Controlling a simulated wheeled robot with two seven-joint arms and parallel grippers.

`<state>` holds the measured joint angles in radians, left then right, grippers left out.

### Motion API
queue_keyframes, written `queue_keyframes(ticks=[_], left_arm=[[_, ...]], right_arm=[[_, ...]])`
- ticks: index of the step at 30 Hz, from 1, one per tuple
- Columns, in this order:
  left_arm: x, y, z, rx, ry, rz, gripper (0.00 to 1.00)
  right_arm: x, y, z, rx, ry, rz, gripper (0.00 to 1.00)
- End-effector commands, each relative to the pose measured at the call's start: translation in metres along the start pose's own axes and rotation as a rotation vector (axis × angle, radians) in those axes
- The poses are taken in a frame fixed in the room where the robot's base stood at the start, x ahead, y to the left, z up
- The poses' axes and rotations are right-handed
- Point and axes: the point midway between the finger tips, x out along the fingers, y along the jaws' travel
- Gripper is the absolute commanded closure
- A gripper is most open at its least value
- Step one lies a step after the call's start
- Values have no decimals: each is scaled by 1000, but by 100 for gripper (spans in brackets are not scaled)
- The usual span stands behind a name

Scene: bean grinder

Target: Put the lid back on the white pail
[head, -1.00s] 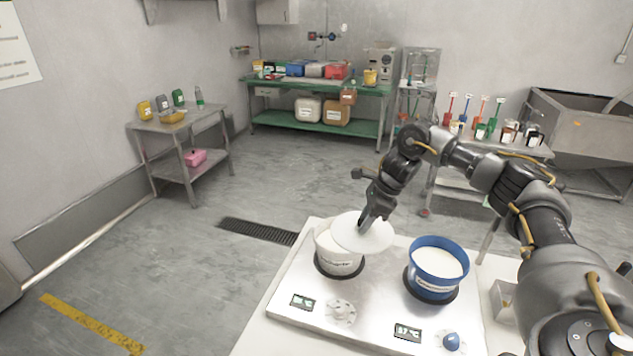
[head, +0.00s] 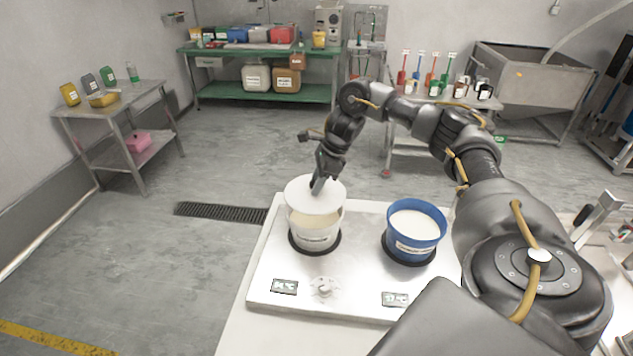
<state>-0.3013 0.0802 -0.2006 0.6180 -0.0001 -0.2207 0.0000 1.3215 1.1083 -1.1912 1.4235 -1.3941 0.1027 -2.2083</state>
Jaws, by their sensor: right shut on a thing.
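The white pail (head: 316,238) stands on the left black ring of the steel hot plate, and cream-coloured contents show inside it. My right gripper (head: 318,186) is shut on the round white lid (head: 301,197) from above. The lid is over the pail's top, covering the far part of the opening in this view. A gap shows between the lid's near edge and the pail's near rim, so the lid looks raised or tilted. Whether its far edge touches the rim is hidden. My left gripper is not in view.
A blue pail (head: 413,247) with white contents stands to the right on the same hot plate (head: 262,277). Tables with bottles and tools stand farther back.

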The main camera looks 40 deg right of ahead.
Motion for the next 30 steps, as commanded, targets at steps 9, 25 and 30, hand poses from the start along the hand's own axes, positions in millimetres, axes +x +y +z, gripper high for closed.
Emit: queue_keyframes(ticks=[9,25,30], left_arm=[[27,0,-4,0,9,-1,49],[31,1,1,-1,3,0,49],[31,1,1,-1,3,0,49]], right_arm=[[32,0,-13,1,1,1,95],[40,0,-16,0,0,-1,95],[40,0,-16,0,0,-1,95]])
